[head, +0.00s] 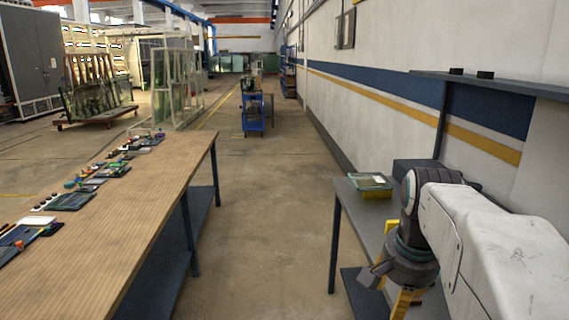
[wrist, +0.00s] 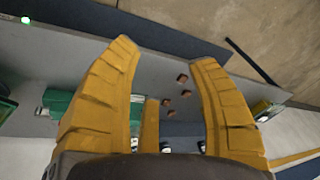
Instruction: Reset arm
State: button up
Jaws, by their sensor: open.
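My arm comes in from the right of the head view. My gripper (head: 391,290) hangs from it with yellow fingers over the grey table at the right. In the wrist view my gripper (wrist: 165,55) is open, its yellow fingers spread apart with nothing held between them. Beyond the fingers, the grey table surface and several small brown pieces (wrist: 182,78) show. The lower part of my gripper is cut off or hidden in the head view.
A green and yellow box (head: 371,185) sits on the grey table (head: 345,200) by the wall. A wooden workbench (head: 110,225) with small items stands at the left. A clear aisle (head: 260,200) runs between them towards a blue cart (head: 253,115).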

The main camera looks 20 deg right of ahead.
jog(key=s+a+f+n+t, duration=0.1)
jog(key=s+a+f+n, duration=0.2)
jog(key=a+n, duration=0.3)
jog(key=s+a+f+n+y, duration=0.1)
jog(key=s+a+f+n, duration=0.3)
jog(key=a, duration=0.5)
jog(key=s+n, duration=0.2)
jog(key=n, duration=0.1)
jog(key=shift+s+f+t, duration=0.25)
jog(key=shift+t, duration=0.15)
